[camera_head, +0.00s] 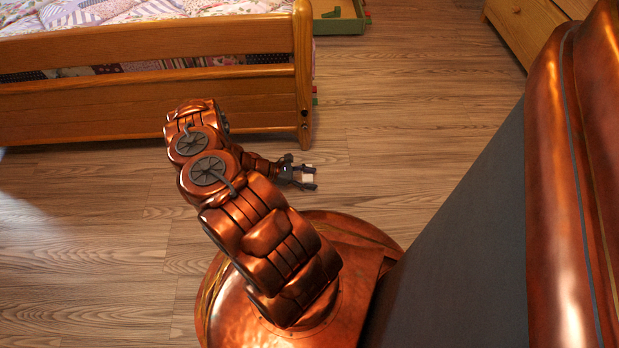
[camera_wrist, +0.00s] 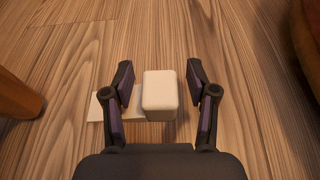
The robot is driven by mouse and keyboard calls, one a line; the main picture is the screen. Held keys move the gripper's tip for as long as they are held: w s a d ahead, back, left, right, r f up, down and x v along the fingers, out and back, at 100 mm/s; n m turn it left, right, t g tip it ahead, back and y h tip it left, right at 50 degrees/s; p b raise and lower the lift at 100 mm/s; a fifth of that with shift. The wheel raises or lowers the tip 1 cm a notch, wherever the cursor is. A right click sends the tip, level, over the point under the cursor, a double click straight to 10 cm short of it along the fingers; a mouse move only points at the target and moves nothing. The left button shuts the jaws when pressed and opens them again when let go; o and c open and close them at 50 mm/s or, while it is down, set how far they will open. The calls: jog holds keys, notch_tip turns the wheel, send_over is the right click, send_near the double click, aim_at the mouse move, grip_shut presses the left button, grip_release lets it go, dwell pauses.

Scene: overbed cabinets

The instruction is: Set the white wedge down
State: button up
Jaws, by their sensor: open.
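The white wedge (camera_wrist: 160,92) shows in the wrist view as a pale block with rounded edges, between the two fingers of my gripper (camera_wrist: 160,85). The fingers are open, with a gap on each side of the block. In the head view a small pale part of it (camera_head: 308,174) shows between the dark fingertips of my gripper (camera_head: 312,176), low over the wood floor. I cannot tell whether its underside touches the floor.
A flat pale piece (camera_wrist: 97,108) lies left of the block, partly behind the left finger. The wooden bed (camera_head: 150,100) stands behind my arm. A green tray (camera_head: 340,20) and wooden drawers (camera_head: 525,25) are farther back. Open floor (camera_head: 420,110) lies right of my gripper.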

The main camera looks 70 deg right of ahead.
jog(key=shift+w+r, duration=0.1)
jog(key=shift+r, duration=0.15)
jog(key=p+v, duration=0.5)
jog(key=v, duration=0.6)
jog(key=shift+w+a, duration=0.25)
jog(key=shift+w, duration=0.15)
jog(key=shift+w+a+r, duration=0.1)
jog(key=w+a+r+m+t+y, duration=0.15)
jog(key=w+a+r, duration=0.35)
jog(key=a+r, duration=0.6)
jog(key=w+a+r+m+t+y, duration=0.1)
jog(key=w+a+r+t, duration=0.2)
jog(key=w+a+r, duration=0.75)
jog(key=s+a+r+m+t+y, duration=0.1)
jog(key=s+a+r+t, duration=0.1)
jog(key=s+a+r, duration=0.5)
jog(key=s+a+r+m+t+y, duration=0.1)
jog(key=s+a+r+t+y, duration=0.1)
jog(key=s+a+r, duration=0.6)
jog(key=s+r+t, duration=0.1)
jog(key=s+r, duration=0.5)
jog(key=s, duration=0.2)
jog(key=shift+s+a, duration=0.3)
jog(key=shift+s, duration=0.05)
